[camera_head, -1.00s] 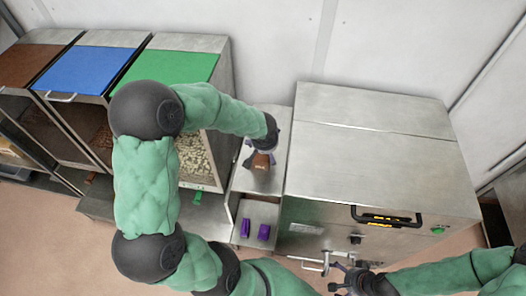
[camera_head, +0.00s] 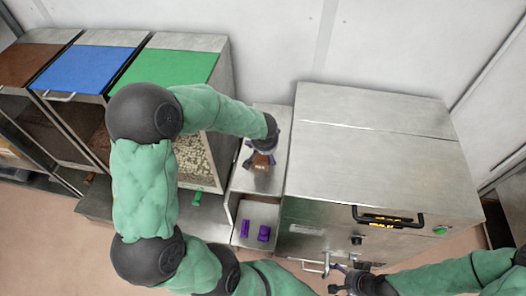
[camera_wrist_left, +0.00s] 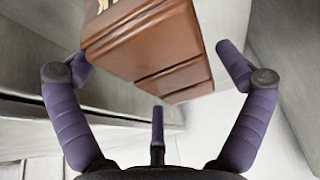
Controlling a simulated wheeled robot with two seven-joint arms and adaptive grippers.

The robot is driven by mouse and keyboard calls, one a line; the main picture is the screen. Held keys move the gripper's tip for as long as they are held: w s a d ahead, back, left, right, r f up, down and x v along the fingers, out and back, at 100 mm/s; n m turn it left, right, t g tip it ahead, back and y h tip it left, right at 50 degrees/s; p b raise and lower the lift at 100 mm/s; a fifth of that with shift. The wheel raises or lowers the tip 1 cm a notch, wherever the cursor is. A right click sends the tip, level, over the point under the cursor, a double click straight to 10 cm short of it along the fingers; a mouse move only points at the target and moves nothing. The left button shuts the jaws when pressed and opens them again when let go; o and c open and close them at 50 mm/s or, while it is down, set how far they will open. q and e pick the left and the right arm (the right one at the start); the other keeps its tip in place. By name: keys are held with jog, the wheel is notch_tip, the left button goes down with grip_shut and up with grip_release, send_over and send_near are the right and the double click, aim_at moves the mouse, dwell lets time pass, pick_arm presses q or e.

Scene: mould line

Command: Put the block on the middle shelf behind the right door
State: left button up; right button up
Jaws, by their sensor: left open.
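The brown block (camera_head: 262,160), with pale lettering on it, is on a narrow steel ledge (camera_head: 270,122) left of the large steel cabinet. My left gripper (camera_head: 262,158) is over it. In the left wrist view the block (camera_wrist_left: 150,50) lies between the spread purple fingers of my left gripper (camera_wrist_left: 155,75), with a visible gap at the right finger. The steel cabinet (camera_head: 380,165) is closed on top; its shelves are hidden. My right gripper (camera_head: 342,280) is at the pale handle (camera_head: 312,264) low on the cabinet front; whether its fingers grip the handle is too small to tell.
Two purple pieces (camera_head: 264,233) lie on a lower steel tray (camera_head: 256,212). Bins with brown, blue and green lids (camera_head: 178,67) stand at the left. A black handle (camera_head: 388,216) and a green button (camera_head: 440,231) are on the cabinet front. Floor shows in front.

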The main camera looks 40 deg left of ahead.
dwell(0.3)
pick_arm(q)
jog(key=c, duration=1.5)
jog(key=shift+r+p, duration=0.35)
jog(key=shift+p, duration=0.3)
notch_tip(320, 180, up, 4)
jog(key=shift+w+f+p, duration=0.1)
jog(key=shift+w+p, duration=0.05)
jog(key=shift+p, duration=0.65)
jog(key=s+r, duration=0.1)
jog(key=s+d+r, duration=0.1)
jog(key=r, duration=0.1)
jog(key=s+d+r+p, duration=0.1)
jog(key=s+r, duration=0.1)
jog(key=shift+s+d, duration=0.1)
jog(key=s+d+r+p, duration=0.1)
jog(key=s+d+r, duration=0.3)
jog(key=s, duration=0.4)
jog(key=shift+s+d, duration=0.15)
jog(key=shift+s, duration=0.05)
